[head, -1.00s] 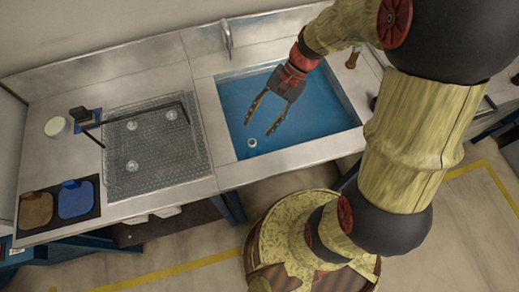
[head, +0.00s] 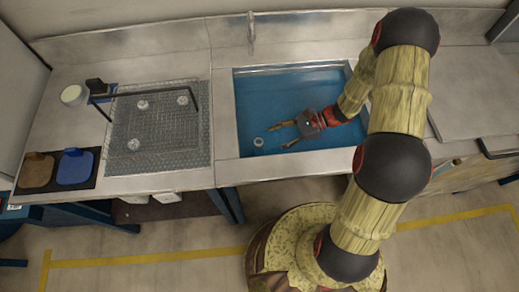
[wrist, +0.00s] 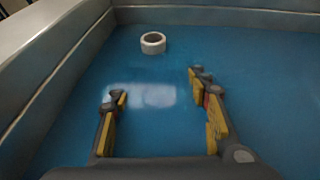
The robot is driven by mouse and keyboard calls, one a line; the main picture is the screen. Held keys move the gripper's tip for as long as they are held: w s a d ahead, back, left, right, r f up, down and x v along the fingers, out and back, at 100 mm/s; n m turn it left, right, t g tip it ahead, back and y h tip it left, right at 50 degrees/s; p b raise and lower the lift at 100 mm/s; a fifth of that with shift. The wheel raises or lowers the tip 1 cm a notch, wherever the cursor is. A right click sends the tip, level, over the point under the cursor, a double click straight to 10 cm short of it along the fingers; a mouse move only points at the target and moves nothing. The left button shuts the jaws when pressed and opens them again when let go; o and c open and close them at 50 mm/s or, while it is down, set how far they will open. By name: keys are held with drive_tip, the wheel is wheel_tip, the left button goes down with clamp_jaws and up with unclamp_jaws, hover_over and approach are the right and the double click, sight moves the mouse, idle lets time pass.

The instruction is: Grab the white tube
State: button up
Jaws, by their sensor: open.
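A short white tube (head: 258,142), ring-shaped with a dark hollow, sits upright on the blue floor of the sink (head: 245,105), near its front left part. In the wrist view the white tube (wrist: 153,43) lies ahead of the fingers, roughly in line with the gap between them. My gripper (head: 278,137) is low over or in the sink, just right of the tube in the head view. Its yellow-padded fingers (wrist: 158,86) are spread open with nothing between them. The tube is apart from the fingers.
The sink walls (wrist: 60,70) rise at the left and far side in the wrist view. A wire-mesh panel (head: 160,150) with a dark frame lies left of the sink. A white round container (head: 74,95) and brown and blue pads (head: 75,167) are farther left.

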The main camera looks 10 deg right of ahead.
sight(259, 148)
drive_tip(key=x, duration=0.1)
drive_tip(key=b+x, duration=0.1)
drive_tip(key=x, duration=0.1)
drive_tip(key=b+x, duration=0.1)
drive_tip(key=x, duration=0.1)
drive_tip(key=shift+s+a, duration=0.15)
drive_tip(key=shift+s, duration=0.2)
drive_tip(key=c, duration=0.3)
drive_tip(key=c, duration=0.8)
clamp_jaws()
